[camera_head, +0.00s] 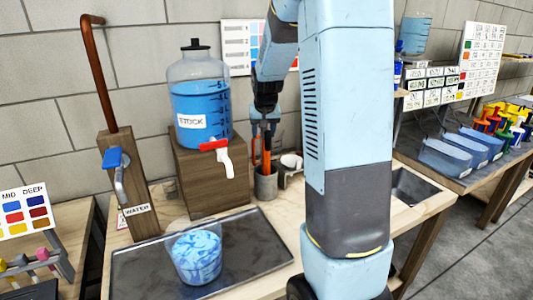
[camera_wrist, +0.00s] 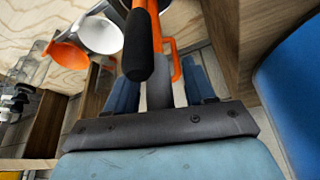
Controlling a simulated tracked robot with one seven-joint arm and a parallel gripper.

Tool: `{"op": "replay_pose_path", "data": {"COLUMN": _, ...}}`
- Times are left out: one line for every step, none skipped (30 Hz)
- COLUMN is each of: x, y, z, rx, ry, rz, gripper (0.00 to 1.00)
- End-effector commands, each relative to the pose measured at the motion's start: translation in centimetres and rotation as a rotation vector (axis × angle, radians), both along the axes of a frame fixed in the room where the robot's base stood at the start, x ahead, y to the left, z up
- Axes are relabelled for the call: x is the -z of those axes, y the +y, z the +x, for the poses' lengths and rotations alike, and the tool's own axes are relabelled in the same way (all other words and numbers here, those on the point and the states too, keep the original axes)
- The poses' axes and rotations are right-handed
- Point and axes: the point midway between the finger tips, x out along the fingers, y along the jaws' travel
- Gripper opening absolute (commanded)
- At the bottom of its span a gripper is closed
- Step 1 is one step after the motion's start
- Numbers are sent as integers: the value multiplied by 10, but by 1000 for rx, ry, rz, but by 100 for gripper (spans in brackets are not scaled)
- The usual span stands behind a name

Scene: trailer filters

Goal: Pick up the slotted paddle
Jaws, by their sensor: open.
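My gripper (camera_head: 265,124) points down above a grey holder cup (camera_head: 266,184) beside the wooden block. Orange shafts (camera_head: 266,160) stand upright in the cup, just below the gripper. In the wrist view my gripper (camera_wrist: 162,72) is open, with blue fingers at either side. A black grip on an orange shaft (camera_wrist: 147,45) lies close in front of the fingers, and an orange loop (camera_wrist: 172,62) shows beside it. I cannot tell whether either touches a finger. One of these is likely the slotted paddle; its slotted part is not visible.
A blue stock jug (camera_head: 202,105) with a red-and-white tap stands on a wooden block (camera_head: 212,168) left of the cup. A dark tray (camera_head: 245,250) holds a tub of swirled blue liquid (camera_head: 196,258). A white bowl (camera_wrist: 101,35) and orange funnel-like piece (camera_wrist: 66,55) are nearby.

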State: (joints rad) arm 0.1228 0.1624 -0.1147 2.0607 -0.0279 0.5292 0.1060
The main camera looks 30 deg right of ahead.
Motion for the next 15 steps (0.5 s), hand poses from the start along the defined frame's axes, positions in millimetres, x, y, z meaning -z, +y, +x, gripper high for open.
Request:
{"op": "replay_pose_path", "data": {"x": 1, "y": 0, "z": 1, "rx": 0, "ry": 0, "rz": 0, "gripper": 54}}
{"op": "replay_pose_path", "data": {"x": 1, "y": 0, "z": 1, "rx": 0, "ry": -1, "rz": 0, "gripper": 54}}
{"op": "replay_pose_path", "data": {"x": 1, "y": 0, "z": 1, "rx": 0, "ry": -1, "rz": 0, "gripper": 54}}
{"op": "replay_pose_path", "data": {"x": 1, "y": 0, "z": 1, "rx": 0, "ry": -1, "rz": 0, "gripper": 54}}
{"op": "replay_pose_path", "data": {"x": 1, "y": 0, "z": 1, "rx": 0, "ry": -1, "rz": 0, "gripper": 54}}
{"op": "replay_pose_path", "data": {"x": 1, "y": 0, "z": 1, "rx": 0, "ry": -1, "rz": 0, "gripper": 54}}
{"op": "replay_pose_path", "data": {"x": 1, "y": 0, "z": 1, "rx": 0, "ry": -1, "rz": 0, "gripper": 52}}
{"op": "replay_pose_path", "data": {"x": 1, "y": 0, "z": 1, "rx": 0, "ry": -1, "rz": 0, "gripper": 49}}
{"op": "replay_pose_path", "data": {"x": 1, "y": 0, "z": 1, "rx": 1, "ry": -1, "rz": 0, "gripper": 45}}
{"op": "replay_pose_path", "data": {"x": 1, "y": 0, "z": 1, "rx": 0, "ry": -1, "rz": 0, "gripper": 43}}
{"op": "replay_pose_path", "data": {"x": 1, "y": 0, "z": 1, "rx": 1, "ry": -1, "rz": 0, "gripper": 40}}
{"op": "replay_pose_path", "data": {"x": 1, "y": 0, "z": 1, "rx": 1, "ry": -1, "rz": 0, "gripper": 36}}
{"op": "replay_pose_path", "data": {"x": 1, "y": -1, "z": 1, "rx": 1, "ry": -1, "rz": 0, "gripper": 33}}
{"op": "replay_pose_path", "data": {"x": 1, "y": -1, "z": 1, "rx": 1, "ry": -1, "rz": 0, "gripper": 30}}
{"op": "replay_pose_path", "data": {"x": 1, "y": -1, "z": 1, "rx": 1, "ry": -1, "rz": 0, "gripper": 26}}
